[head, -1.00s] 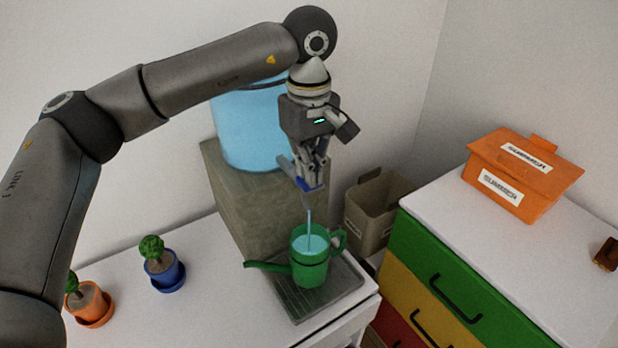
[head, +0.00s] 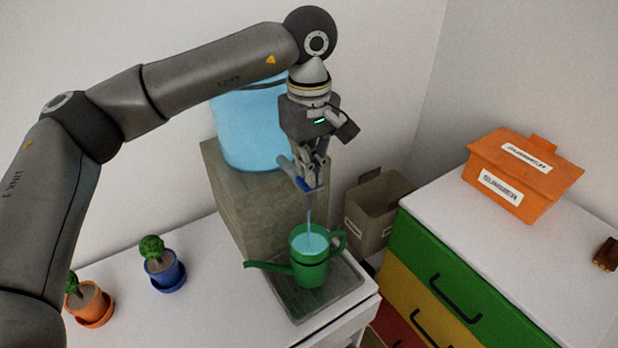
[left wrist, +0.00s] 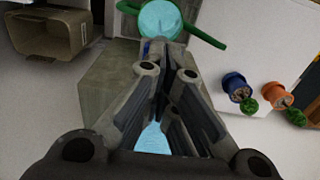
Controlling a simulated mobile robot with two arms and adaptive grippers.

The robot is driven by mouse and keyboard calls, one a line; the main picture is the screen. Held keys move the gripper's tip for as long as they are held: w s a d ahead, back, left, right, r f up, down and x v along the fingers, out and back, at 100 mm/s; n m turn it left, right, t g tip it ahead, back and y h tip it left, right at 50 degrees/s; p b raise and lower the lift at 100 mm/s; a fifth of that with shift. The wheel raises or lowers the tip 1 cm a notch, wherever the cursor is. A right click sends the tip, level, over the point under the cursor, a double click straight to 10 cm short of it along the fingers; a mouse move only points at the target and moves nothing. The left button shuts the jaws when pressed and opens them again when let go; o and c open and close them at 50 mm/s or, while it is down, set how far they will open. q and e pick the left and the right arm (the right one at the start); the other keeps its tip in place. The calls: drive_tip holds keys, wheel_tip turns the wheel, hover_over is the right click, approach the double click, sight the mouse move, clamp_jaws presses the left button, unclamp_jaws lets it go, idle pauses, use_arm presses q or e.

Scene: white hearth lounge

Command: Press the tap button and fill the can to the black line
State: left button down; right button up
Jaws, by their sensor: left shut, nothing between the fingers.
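The green watering can (head: 309,270) stands upright on the drip tray (head: 340,292) under the tap. A thin stream of water (head: 309,222) falls from the tap into it, and blue water (head: 308,242) shows high inside. A dark line runs around the can's body near the water level; I cannot tell exactly how they compare. My left gripper (head: 312,184) is shut and empty, its fingertips down at the blue tap button (head: 303,185), which they partly cover. The can's opening also shows in the left wrist view (left wrist: 160,20), beyond my fingers (left wrist: 168,60). My right gripper is not in view.
The blue water tank (head: 245,130) stands on a stone block (head: 262,215) behind the can. Potted plants in blue (head: 165,275) and orange (head: 92,303) stand to the left. An open cardboard box (head: 372,215), coloured drawers (head: 440,275) and an orange box (head: 520,180) are to the right.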

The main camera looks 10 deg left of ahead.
use_arm(q)
wheel_tip(320, 180, up, 7)
drive_tip(key=p, duration=0.4)
drive_tip(key=shift+r+p, duration=0.1)
drive_tip(key=shift+p, duration=0.25)
drive_tip(key=shift+f, duration=0.2)
